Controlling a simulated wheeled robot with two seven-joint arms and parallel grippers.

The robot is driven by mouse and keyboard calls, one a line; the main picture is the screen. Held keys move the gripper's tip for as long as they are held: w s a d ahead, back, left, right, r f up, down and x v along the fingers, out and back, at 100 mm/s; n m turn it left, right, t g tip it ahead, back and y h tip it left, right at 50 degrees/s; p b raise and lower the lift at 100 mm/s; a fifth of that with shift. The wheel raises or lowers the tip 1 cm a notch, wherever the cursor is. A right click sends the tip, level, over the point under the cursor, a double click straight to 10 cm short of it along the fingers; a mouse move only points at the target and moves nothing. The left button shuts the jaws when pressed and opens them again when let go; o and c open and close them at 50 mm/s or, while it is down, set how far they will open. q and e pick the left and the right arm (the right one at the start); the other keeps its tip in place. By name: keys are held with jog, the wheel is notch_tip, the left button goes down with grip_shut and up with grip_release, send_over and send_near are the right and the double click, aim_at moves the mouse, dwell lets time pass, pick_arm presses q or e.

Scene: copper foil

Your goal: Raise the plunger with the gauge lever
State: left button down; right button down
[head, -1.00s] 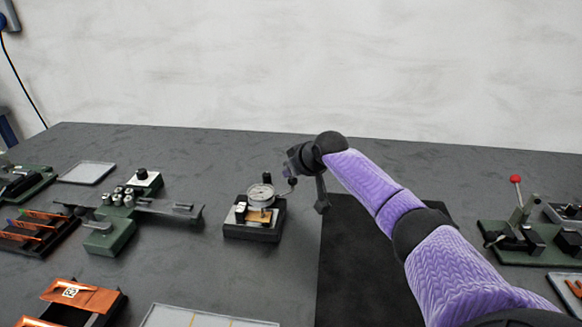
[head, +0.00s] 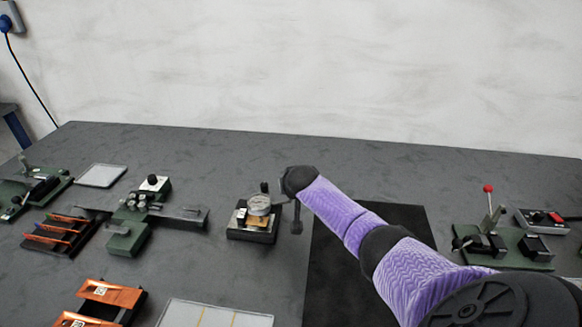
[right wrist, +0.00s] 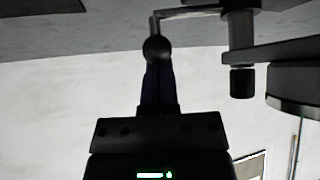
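The gauge stand (head: 252,232) is a dark block with a round dial (head: 259,204), left of centre in the head view. My right arm reaches it from the right, and its forward end hides part of the lever side. In the right wrist view, the lever's dark ball knob (right wrist: 158,49) sits at the tips of my right gripper (right wrist: 158,72), on a thin bent rod (right wrist: 185,13). The fingers look shut together; I cannot tell whether they pinch the knob or only touch it. A dark cylinder of the gauge (right wrist: 242,60) is at the right. My left gripper is not in view.
A black mat (head: 400,220) lies under my right arm. A green fixture with a red-knobbed lever (head: 488,188) stands at the right. Green fixtures (head: 125,238), orange-topped holders (head: 110,293) and a grey tray (head: 101,175) stand at the left. The table behind the gauge is clear.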

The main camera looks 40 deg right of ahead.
jog(key=shift+s+a+r+m+g+h+p, duration=0.2)
jog(key=shift+s+a+m+g+h+p, duration=0.25)
jog(key=shift+m+h+p, duration=0.35)
jog(key=m+g, duration=0.1)
jog(key=s+a+m+h+p, duration=0.1)
jog(key=m, duration=0.1)
jog(key=shift+f+g, duration=0.2)
jog(key=shift+g, duration=0.15)
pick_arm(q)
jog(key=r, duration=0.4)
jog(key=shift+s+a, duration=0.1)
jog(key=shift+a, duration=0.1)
pick_arm(e)
jog(key=shift+s+a, duration=0.2)
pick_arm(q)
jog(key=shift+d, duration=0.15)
pick_arm(e)
jog(key=shift+a, duration=0.15)
